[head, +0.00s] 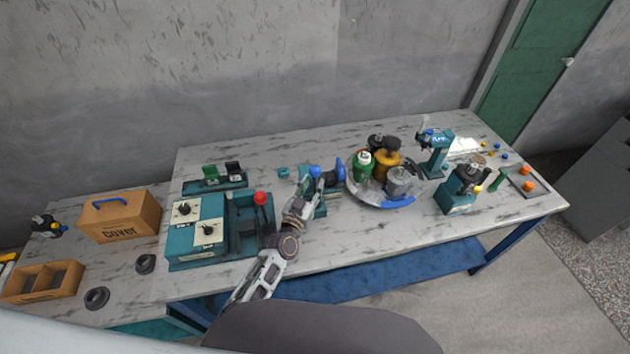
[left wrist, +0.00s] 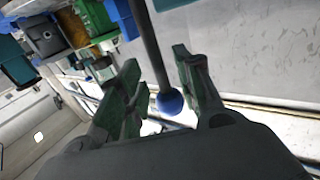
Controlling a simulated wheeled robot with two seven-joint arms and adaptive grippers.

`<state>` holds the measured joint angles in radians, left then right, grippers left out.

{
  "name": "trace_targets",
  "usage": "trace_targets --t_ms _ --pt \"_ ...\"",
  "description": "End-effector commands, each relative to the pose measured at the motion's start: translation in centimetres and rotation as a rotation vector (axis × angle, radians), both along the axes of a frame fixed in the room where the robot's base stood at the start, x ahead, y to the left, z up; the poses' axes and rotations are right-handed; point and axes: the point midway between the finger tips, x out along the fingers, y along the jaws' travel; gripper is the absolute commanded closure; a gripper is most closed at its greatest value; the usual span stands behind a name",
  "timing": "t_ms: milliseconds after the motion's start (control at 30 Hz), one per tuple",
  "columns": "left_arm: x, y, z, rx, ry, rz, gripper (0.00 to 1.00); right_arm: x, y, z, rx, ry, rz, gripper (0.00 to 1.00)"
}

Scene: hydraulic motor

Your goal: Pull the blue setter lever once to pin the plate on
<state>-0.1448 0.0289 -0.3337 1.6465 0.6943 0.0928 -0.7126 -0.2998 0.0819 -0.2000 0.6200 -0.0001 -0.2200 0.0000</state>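The blue ball knob (head: 315,171) of a lever shows at the middle of the table, by a small teal machine with a blue round part (head: 335,173). My left gripper (head: 311,184) is right at this knob. In the left wrist view, the dark lever rod and its blue ball (left wrist: 170,102) lie between the two green-padded fingers of my left gripper (left wrist: 160,90). The fingers are open, with gaps seen on both sides of the ball. Where the lever joins the machine is unclear. The plate cannot be made out. My right gripper is not in view.
A control box (head: 195,235) and a red-knobbed lever (head: 260,198) stand to the left. A teal press (head: 434,150) and another teal machine (head: 459,194) stand farther right. The front right tabletop is clear.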

Motion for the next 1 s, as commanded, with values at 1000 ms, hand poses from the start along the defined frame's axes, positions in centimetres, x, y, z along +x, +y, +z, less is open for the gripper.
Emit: trace_targets --t_ms 1000 --pt "2.6 -0.7 0.0 0.0 0.0 0.0 0.91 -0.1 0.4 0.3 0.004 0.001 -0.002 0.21"
